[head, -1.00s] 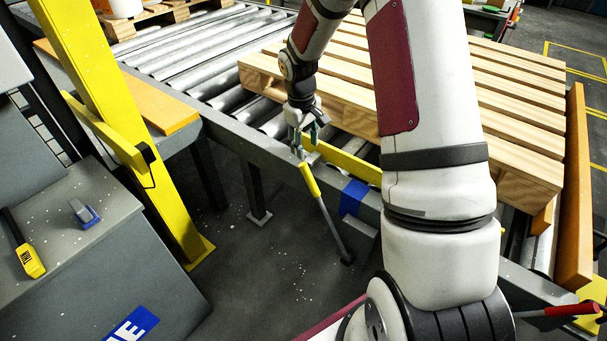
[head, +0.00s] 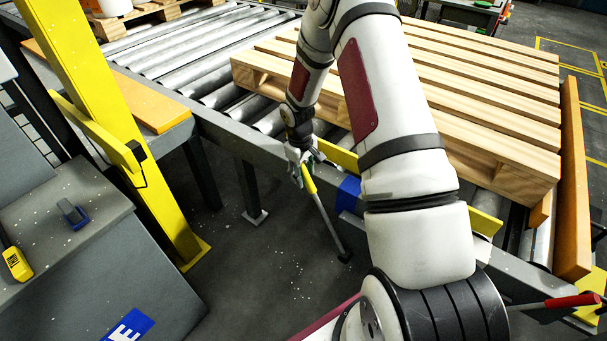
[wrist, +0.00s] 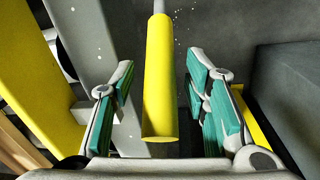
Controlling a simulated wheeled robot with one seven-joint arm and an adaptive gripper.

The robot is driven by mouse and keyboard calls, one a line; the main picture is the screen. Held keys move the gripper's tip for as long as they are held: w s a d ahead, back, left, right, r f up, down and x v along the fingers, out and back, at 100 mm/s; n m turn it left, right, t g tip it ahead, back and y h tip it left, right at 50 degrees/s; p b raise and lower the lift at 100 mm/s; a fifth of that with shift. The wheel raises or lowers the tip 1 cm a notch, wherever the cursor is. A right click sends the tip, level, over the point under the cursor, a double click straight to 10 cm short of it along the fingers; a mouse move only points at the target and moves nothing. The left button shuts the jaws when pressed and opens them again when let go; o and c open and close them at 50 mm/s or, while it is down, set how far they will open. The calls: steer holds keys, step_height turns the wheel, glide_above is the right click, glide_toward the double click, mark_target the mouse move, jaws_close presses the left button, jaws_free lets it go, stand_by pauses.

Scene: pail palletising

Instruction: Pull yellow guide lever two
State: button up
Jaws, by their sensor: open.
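The yellow-handled guide lever (head: 309,183) leans up from the floor beside the conveyor's front rail, on a grey rod. In the wrist view its yellow grip (wrist: 159,80) stands between the two teal-padded fingers. My gripper (head: 302,172) is at the top end of the grip in the head view. In the wrist view my gripper (wrist: 170,105) is open, with a gap on each side of the grip. The lever's lower rod runs down to a dark foot near the floor.
A wooden pallet (head: 480,95) lies on the roller conveyor (head: 190,50) behind my arm. A yellow post (head: 130,130) stands to the left, with a grey cabinet (head: 70,240) beside it. A red-handled lever (head: 572,300) is at the lower right. The floor around the lever's rod is clear.

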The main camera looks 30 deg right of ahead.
steer(key=shift+f, duration=0.25)
jaws_close()
steer(key=shift+r, duration=0.1)
